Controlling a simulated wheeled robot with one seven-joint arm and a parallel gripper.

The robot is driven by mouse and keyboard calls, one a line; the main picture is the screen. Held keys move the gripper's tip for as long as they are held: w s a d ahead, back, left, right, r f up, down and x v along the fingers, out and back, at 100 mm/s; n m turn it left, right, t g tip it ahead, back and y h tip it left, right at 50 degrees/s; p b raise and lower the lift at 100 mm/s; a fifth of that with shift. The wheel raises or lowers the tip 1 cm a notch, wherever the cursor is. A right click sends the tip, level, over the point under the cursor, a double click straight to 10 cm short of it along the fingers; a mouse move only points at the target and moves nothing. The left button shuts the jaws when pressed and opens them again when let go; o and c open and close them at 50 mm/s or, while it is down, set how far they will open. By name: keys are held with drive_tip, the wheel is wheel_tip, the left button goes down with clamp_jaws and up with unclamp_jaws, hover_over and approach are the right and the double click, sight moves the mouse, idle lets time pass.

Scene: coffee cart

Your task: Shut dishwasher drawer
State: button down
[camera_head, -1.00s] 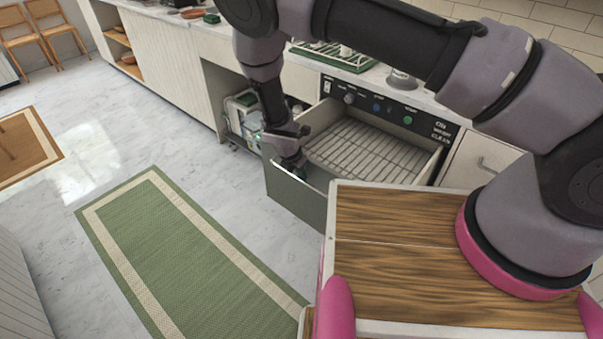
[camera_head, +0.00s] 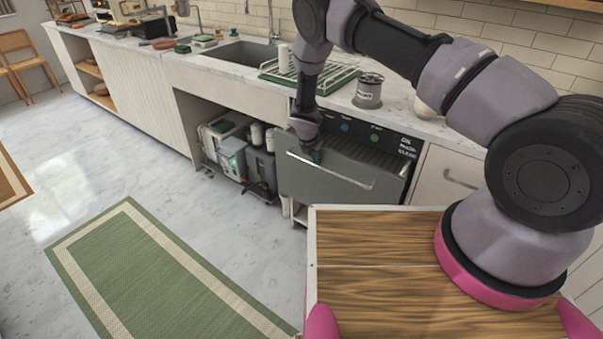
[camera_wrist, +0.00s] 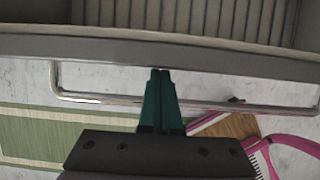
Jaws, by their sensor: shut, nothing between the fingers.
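The dishwasher drawer (camera_head: 330,185) is partly open under the counter, with a strip of its rack showing behind the front panel. A long metal handle runs across the front; it also shows in the wrist view (camera_wrist: 100,99). My gripper (camera_head: 316,157) is at the top edge of the drawer front. In the wrist view my gripper's green fingers (camera_wrist: 160,78) are together, with nothing between them. Their tips are at the drawer front's top rim (camera_wrist: 200,55), over the handle side; I cannot tell whether they touch it. The dark control panel (camera_head: 380,137) is above the drawer.
A sink, green dish rack (camera_head: 285,75) and grey canister (camera_head: 368,92) are on the counter (camera_head: 225,68). An open bay with bottles and boxes (camera_head: 235,150) is left of the drawer. A green mat (camera_head: 155,275) lies on clear floor.

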drive_tip(key=w+d, duration=0.1)
drive_tip(key=w, duration=0.1)
drive_tip(key=w+d, duration=0.1)
drive_tip(key=w, duration=0.1)
drive_tip(key=w+d, duration=0.2)
drive_tip(key=shift+w+d, duration=0.1)
